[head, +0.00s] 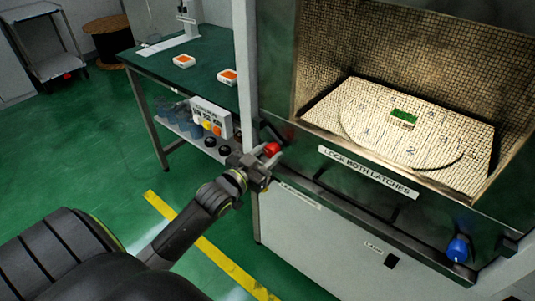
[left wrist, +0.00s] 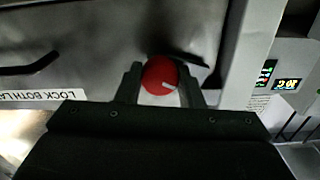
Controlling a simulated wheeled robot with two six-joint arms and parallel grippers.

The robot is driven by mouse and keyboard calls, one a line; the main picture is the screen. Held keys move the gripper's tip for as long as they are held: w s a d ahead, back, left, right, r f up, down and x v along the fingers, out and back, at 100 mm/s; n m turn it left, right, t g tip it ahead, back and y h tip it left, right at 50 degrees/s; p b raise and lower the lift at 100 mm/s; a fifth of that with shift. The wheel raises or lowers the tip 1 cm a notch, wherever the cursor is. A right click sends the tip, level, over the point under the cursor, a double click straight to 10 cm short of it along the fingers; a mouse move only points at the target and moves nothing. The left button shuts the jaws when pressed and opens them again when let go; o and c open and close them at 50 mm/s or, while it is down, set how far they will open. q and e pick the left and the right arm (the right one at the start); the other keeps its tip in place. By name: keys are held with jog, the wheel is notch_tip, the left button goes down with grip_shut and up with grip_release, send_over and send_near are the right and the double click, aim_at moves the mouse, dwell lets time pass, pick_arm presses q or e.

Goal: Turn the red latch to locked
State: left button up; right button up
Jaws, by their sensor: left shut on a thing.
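The red latch (head: 272,149) is a round red knob at the left end of the cabinet front, below the chamber opening. My left gripper (head: 265,157) is at it, with its fingers closed on the knob's sides. In the left wrist view, the red latch (left wrist: 160,75) sits between the two fingertips (left wrist: 165,85), with a short white mark at its lower right. The fingers hide part of the knob in the head view. My right gripper is not in view.
A blue latch (head: 457,249) is at the right end of the cabinet front. A label (head: 368,172) reads "LOCK BOTH LATCHES". The chamber holds a round plate (head: 370,130) with a small green-topped block (head: 403,117). A green-topped bench (head: 205,75) stands left of the cabinet.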

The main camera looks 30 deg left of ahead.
pick_arm(q)
jog(key=shift+m, duration=0.3)
jog(key=o, duration=1)
jog(key=shift+s, duration=0.1)
jog(key=shift+s+p, duration=0.25)
jog(key=shift+p, duration=0.05)
jog(key=s+a+p, duration=0.1)
jog(key=s+p, duration=0.5)
jog(key=s, duration=1)
jog(key=shift+s+a+p, duration=0.2)
jog(key=shift+s+p, duration=0.15)
